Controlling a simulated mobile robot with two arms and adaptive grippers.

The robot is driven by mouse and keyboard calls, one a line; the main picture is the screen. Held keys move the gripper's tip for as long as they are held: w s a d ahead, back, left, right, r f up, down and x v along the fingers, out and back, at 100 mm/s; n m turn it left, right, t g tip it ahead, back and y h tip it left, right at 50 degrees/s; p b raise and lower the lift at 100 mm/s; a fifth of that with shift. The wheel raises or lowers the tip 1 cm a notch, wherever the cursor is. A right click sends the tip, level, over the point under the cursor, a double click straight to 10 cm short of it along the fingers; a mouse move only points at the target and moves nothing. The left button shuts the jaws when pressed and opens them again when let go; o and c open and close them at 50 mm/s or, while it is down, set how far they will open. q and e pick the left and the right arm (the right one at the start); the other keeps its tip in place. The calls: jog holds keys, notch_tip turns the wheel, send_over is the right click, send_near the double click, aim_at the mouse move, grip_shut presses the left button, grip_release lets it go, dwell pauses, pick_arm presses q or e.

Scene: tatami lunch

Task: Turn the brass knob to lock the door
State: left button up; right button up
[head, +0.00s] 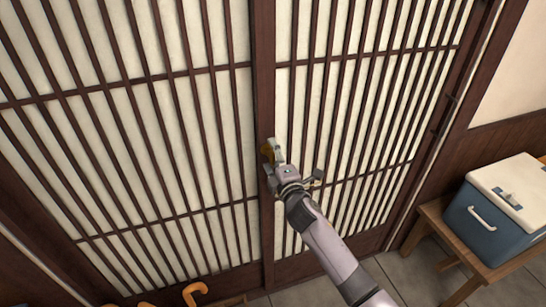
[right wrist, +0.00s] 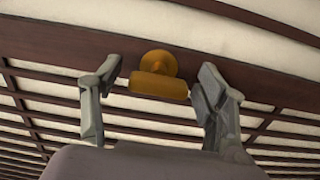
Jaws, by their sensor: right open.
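The brass knob (right wrist: 158,82) is on the dark wooden stile (right wrist: 60,45) of the sliding door, in the right wrist view. It has a round base and a crosswise bar, which lies roughly level in that view. My right gripper (right wrist: 158,88) is open with one finger on each side of the knob, and gaps show between the fingers and the bar. In the head view my right gripper (head: 268,160) is at the door's middle stile, and a bit of the brass knob (head: 267,150) shows beside it; the rest is hidden. My left gripper is not in view.
The slatted door panels (head: 130,130) fill most of the head view. A blue cooler with a white lid (head: 495,215) stands on a wooden bench (head: 437,222) at the right. Orange curved handles (head: 194,292) show at the bottom. Grey tiled floor (head: 405,275) is open at the lower right.

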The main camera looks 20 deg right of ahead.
jog(key=s, duration=1.2)
jog(key=shift+d, duration=0.2)
jog(key=s+d+f+m+g, duration=0.1)
jog(key=s+f+m+g, duration=0.3)
jog(key=f, duration=0.8)
jog(key=s+d+f+m+g, duration=0.15)
jog(key=s+f, duration=0.35)
jog(key=f, duration=0.8)
jog(key=s+f+m+g, duration=0.25)
jog(key=s+f, duration=0.25)
jog(key=f, duration=0.7)
jog(key=s+f+m+g, duration=0.2)
jog(key=s+f, duration=0.4)
jog(key=s, duration=0.5)
jog(key=s+f+m+g, duration=0.3)
jog(key=s+f, duration=0.3)
jog(key=s, duration=0.6)
jog(key=s+f+m+g, duration=0.2)
jog(key=s+f+g, duration=0.2)
jog(key=s+f, duration=0.3)
jog(key=s, duration=0.4)
jog(key=shift+s+d+m+h, duration=0.25)
jog(key=shift+s+m+h, duration=0.05)
jog(key=shift+s+m, duration=0.1)
